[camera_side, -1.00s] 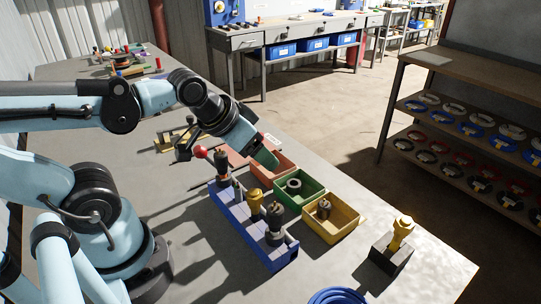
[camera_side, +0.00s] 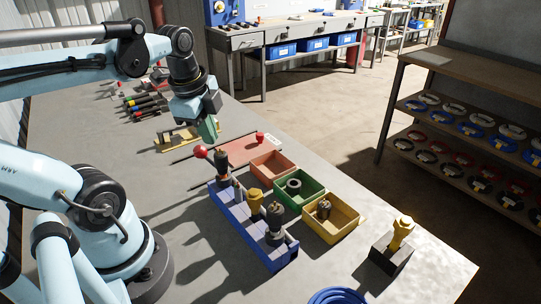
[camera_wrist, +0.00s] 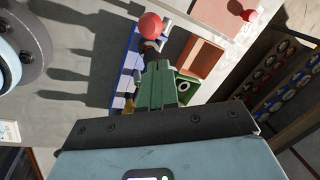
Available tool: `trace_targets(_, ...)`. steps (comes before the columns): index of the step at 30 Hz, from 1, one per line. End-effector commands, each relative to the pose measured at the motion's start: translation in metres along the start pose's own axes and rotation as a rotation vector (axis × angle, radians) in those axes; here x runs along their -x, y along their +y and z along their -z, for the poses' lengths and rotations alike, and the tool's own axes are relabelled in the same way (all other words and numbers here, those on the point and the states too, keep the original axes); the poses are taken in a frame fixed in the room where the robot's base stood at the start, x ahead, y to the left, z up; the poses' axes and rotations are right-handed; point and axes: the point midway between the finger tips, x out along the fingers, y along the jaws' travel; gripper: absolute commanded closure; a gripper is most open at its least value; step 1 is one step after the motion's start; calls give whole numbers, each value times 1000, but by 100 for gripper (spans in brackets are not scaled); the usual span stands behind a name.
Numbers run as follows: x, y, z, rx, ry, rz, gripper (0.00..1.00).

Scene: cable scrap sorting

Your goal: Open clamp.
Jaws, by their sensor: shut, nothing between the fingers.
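A brass-coloured fixture (camera_side: 172,140), which looks like the clamp, lies on the bench behind the blue rack. A red knob (camera_side: 200,152) stands by the rack's far end in the side view. Whether the fingers touch the fixture cannot be told, and part of it is hidden behind my gripper.
The blue rack (camera_side: 238,232) holds several tools. Orange (camera_side: 284,165), green (camera_side: 310,184) and yellow (camera_side: 346,214) bins stand to its right. A pink mat (camera_side: 236,152) lies behind, with a second red knob (camera_side: 260,137) near it. A black block (camera_side: 390,256) stands at front right.

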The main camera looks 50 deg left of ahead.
Motion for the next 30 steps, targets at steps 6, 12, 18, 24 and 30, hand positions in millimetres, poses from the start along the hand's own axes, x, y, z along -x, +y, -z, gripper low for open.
trace_targets(6, 17, 6, -36, -345, -21, -140, 100)
trace_targets(12, 28, 13, -53, -547, 6, -221, 100)
trace_targets(18, 28, 15, -56, -604, 18, -240, 100)
trace_targets(24, 16, 18, -57, -604, 18, -239, 100)
trace_targets(30, -2, 22, -58, -603, 18, -238, 100)
